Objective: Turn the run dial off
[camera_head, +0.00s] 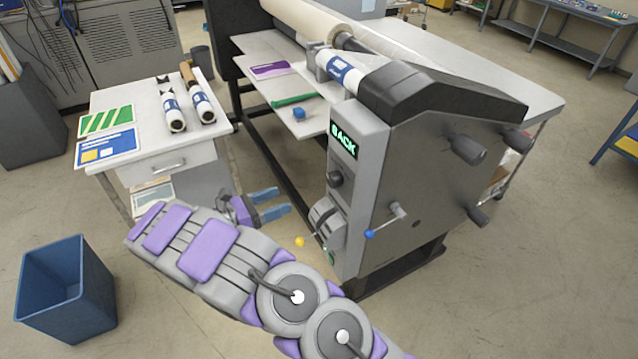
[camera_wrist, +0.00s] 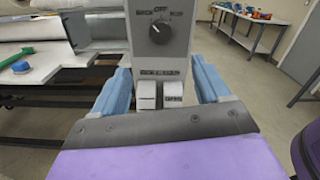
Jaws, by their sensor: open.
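The run dial (camera_head: 335,179) is a dark round knob on the grey end panel of the laminator (camera_head: 385,160), below a green-lit display (camera_head: 343,141) reading BACK. In the wrist view the dial (camera_wrist: 160,31) is upper centre, with OFF printed above it and a label on each side. Its pale pointer mark appears to lean up and left, towards the left label, BACK. My gripper (camera_head: 283,203) is open and empty, left of the panel and lower than the dial. In the wrist view its blue fingers (camera_wrist: 161,82) are spread below the dial, not touching it.
Below the dial are two white blocks (camera_wrist: 160,95). A yellow-tipped lever (camera_head: 299,241) and a blue-tipped lever (camera_head: 370,233) stick out low on the machine. A white side table (camera_head: 150,110) with rolls stands left; a blue bin (camera_head: 65,290) is lower left.

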